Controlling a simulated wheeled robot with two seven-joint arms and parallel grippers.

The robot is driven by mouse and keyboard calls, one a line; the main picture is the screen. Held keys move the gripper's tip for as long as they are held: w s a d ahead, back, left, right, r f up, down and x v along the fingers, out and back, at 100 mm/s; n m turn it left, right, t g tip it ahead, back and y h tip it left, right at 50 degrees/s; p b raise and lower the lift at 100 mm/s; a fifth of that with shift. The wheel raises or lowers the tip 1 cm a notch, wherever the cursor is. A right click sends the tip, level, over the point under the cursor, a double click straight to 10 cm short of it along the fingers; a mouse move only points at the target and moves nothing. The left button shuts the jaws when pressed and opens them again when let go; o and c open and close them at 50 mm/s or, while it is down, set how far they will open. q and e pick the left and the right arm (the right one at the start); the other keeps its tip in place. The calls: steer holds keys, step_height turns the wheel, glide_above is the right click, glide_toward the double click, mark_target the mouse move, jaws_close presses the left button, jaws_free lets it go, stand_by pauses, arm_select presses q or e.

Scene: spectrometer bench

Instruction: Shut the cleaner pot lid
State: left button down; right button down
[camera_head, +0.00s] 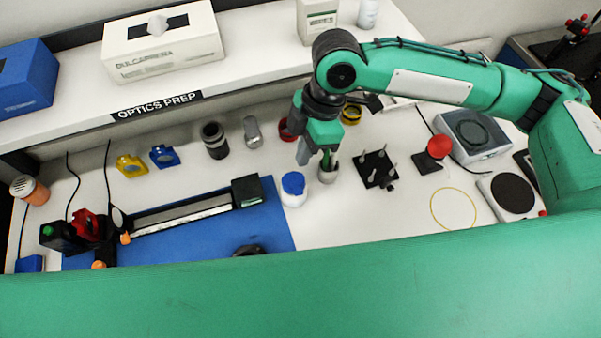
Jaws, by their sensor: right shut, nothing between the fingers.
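A small white pot with a blue top (293,191), which looks like the cleaner pot, stands on the white bench at the right edge of the blue mat. The blue part covers most of its top; at this size I cannot tell whether the lid is fully down. My right gripper (316,160) points down, to the upper right of the pot and apart from it in the picture. It is shut and empty. A small pale cup (328,174) is just below its fingertips; I cannot tell whether they touch. My left gripper is not in view.
The blue mat (275,230) holds a rail with a black block (246,190). A black plate with posts (375,169) stands right of the cup. A dark cylinder (215,140) and a grey one (252,132) stand behind. Bare bench lies below the pot and cup.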

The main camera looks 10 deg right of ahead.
mark_target(300, 194)
steer(key=x, duration=0.2)
steer(key=p+x, duration=0.1)
steer(key=x, duration=0.1)
steer(key=d+p+x, duration=0.1)
steer(key=x, duration=0.2)
steer(key=shift+s+f, duration=0.1)
steer(key=shift+s, duration=0.15)
steer(key=shift+s+f, duration=0.1)
steer(key=shift+f, duration=0.4)
steer(key=shift+f, duration=0.1)
steer(key=shift+s+d+f+t+b, duration=0.1)
steer(key=shift+s+f+t+b, duration=0.2)
steer(key=shift+s+f+t, duration=0.6)
steer(key=shift+f+t+y+p, duration=0.3)
steer(key=shift+t, duration=0.1)
steer(key=shift+r, duration=0.15)
